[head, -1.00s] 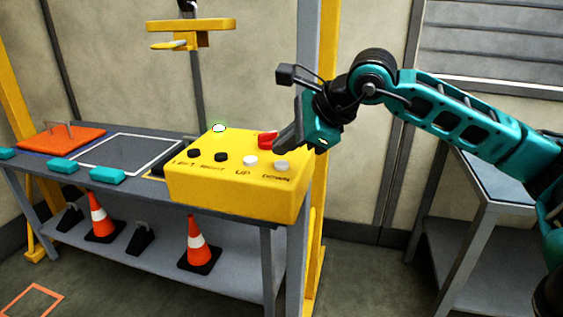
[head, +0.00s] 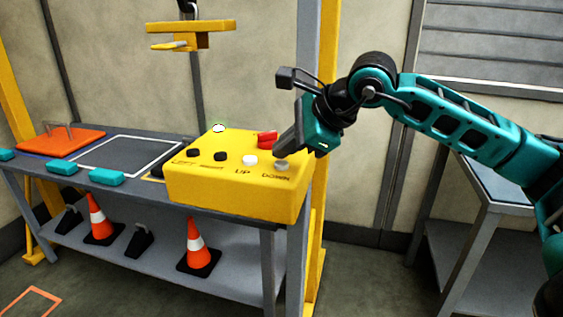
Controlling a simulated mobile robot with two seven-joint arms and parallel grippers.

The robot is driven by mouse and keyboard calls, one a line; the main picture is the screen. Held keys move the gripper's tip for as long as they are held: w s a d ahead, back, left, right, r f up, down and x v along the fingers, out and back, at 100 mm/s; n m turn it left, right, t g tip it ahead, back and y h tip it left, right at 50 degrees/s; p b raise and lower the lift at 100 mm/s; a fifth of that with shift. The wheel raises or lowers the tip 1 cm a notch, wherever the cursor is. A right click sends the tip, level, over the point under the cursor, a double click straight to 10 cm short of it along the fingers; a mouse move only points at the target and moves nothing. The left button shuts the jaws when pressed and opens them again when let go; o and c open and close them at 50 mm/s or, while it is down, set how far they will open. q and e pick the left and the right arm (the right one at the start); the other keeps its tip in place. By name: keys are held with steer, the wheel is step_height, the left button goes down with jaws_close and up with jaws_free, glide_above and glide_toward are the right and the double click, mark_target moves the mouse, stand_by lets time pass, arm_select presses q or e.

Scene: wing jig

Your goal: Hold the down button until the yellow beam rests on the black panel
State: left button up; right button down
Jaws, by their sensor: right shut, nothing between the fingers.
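The yellow control box (head: 235,190) stands on the bench, with the labelled UP button (head: 250,160) and DOWN button (head: 281,164) on its top. My right gripper (head: 285,152) is shut and empty, pointing down with its tips right at the DOWN button. I cannot tell whether they touch or press it. The yellow beam (head: 205,27) hangs in the air at the upper left, well above the bench. The black panel (head: 125,153), framed by a white outline, lies flat on the bench with nothing on it. My left gripper is not in view.
A red switch (head: 267,138) and a pale round lamp (head: 218,128) sit on the box. An orange block with a handle (head: 62,143) and teal blocks (head: 106,177) lie on the bench. A grey post (head: 307,70) rises behind the box. Cones (head: 197,243) stand below.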

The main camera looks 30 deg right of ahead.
mark_target(286, 163)
steer(key=shift+f+b, duration=0.5)
stand_by(0.3)
stand_by(2.6)
steer(key=shift+r+p, duration=0.7)
steer(key=shift+r, duration=0.25)
step_height(286, 163, up, 5)
steer(key=p, duration=0.4)
stand_by(1.2)
